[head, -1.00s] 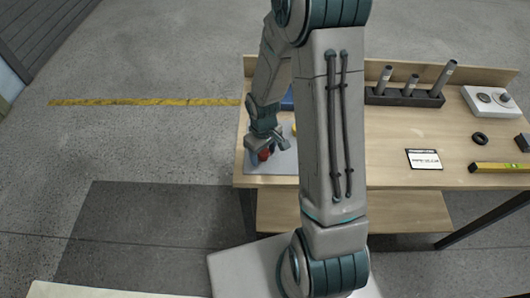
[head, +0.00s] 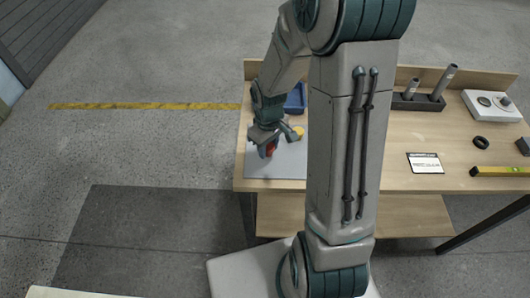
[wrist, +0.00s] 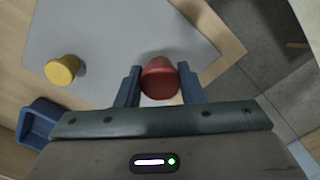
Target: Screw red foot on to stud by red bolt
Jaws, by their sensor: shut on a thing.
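My gripper (wrist: 159,88) is shut on the red foot (wrist: 159,76), a rounded red piece between the two blue fingers in the wrist view. In the head view the red foot (head: 270,149) shows under my gripper (head: 272,143), over the grey mat on the table's left side. I cannot tell how far above the mat it is. A yellow foot (wrist: 62,70) stands on the mat to the left in the wrist view and partly shows in the head view (head: 298,132). No bathtub shell, stud or red bolt is visible in these frames.
A grey mat (wrist: 110,30) lies on the wooden table (head: 390,170). A blue bin (head: 295,101) stands behind it. To the right are a dark rack with grey tubes (head: 416,102), a white device (head: 490,105), a black ring (head: 480,142), a card (head: 425,163) and a yellow level (head: 500,171).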

